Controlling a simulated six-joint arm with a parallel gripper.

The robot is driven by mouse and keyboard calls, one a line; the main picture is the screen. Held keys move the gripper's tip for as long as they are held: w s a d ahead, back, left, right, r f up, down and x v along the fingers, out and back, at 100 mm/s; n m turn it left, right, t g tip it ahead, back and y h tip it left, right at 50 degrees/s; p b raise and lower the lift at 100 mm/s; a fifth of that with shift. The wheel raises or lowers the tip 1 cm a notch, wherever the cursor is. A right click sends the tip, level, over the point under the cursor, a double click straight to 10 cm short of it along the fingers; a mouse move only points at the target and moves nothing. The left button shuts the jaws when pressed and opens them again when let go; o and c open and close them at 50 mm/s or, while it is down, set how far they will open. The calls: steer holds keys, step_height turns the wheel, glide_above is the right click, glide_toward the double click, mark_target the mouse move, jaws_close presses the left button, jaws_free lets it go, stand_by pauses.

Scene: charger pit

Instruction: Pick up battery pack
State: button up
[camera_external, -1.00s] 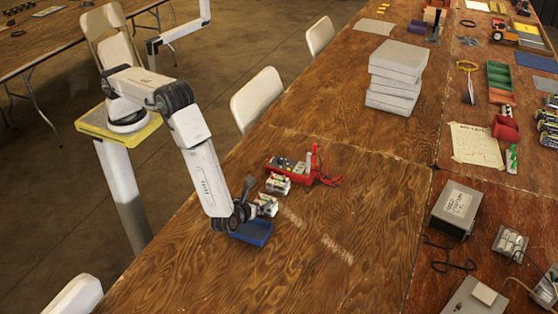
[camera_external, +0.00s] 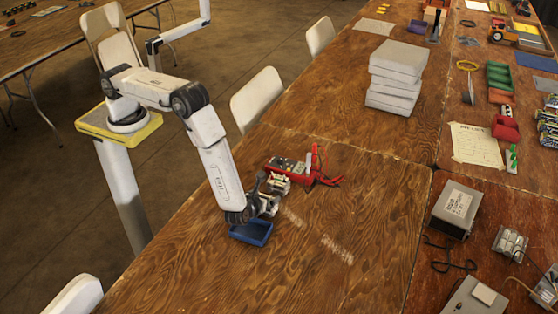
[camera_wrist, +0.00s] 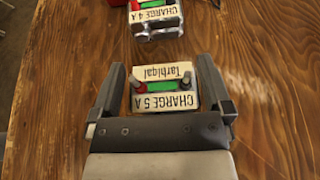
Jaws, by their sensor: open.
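A battery pack labelled "CHARGE 5 A" and "Tarhigal" (camera_wrist: 163,88) lies on the wooden table in the wrist view, with a green strip and a red and a dark terminal. My gripper (camera_wrist: 164,76) is open, with one finger on each side of this pack; I cannot tell whether they touch it. In the external view my gripper (camera_external: 266,199) is low over the table and mostly hides this pack. A second pack labelled "CHARGE 4 A" (camera_wrist: 155,15) lies farther ahead, and also shows in the external view (camera_external: 279,182).
A blue tray (camera_external: 252,232) sits close in front of my gripper. A red charger with clips (camera_external: 296,169) lies just behind the packs. Grey stacked boxes (camera_external: 396,75) stand farther back.

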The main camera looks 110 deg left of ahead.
stand_by(0.4)
jaws_close()
steer(key=shift+r, duration=0.15)
stand_by(0.4)
steer(key=shift+r, duration=0.9)
steer(key=s+d+r, duration=0.2)
steer(key=s+r, duration=0.9)
steer(key=s, duration=0.3)
